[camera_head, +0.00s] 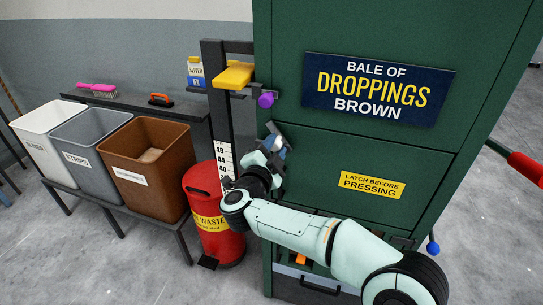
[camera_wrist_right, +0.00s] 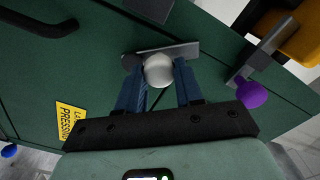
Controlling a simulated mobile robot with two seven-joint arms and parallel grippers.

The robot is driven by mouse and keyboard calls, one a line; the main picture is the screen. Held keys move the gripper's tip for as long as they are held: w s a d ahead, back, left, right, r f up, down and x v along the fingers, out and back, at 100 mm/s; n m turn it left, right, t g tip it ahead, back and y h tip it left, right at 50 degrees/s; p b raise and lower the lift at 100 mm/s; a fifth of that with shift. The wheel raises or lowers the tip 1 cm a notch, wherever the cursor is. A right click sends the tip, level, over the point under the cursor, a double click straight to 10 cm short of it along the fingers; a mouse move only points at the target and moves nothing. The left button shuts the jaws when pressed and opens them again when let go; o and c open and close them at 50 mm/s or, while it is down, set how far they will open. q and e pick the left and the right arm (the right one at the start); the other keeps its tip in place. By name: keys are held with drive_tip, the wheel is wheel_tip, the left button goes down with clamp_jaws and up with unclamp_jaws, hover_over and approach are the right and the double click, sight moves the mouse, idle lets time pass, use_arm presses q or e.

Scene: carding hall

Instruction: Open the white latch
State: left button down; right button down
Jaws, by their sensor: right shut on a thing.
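The white latch is a round white knob (camera_wrist_right: 159,70) on a grey metal bar, mounted on the green press front. In the wrist view the knob sits between the two blue fingers of my right gripper (camera_wrist_right: 160,82), which is shut on it. In the head view my right gripper (camera_head: 279,145) is at the left edge of the green cabinet (camera_head: 315,158), below the purple knob, and it hides most of the latch. My left gripper is not in view.
A purple knob (camera_head: 266,100) with a yellow block (camera_head: 234,75) sits just above the latch; the purple knob also shows in the wrist view (camera_wrist_right: 252,94). A red waste bin (camera_head: 213,222) stands below left. A red handle (camera_head: 525,168) sticks out at right.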

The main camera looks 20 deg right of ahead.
drive_tip(key=shift+s+d+r+m+b, duration=0.1)
drive_tip(key=shift+s+d+m+b, duration=0.1)
drive_tip(key=shift+m+b, duration=0.6)
drive_tip(key=c, duration=0.8)
unclamp_jaws()
drive_tip(key=shift+o, duration=0.2)
drive_tip(key=v, duration=1.3)
drive_tip(key=shift+s+a, duration=0.1)
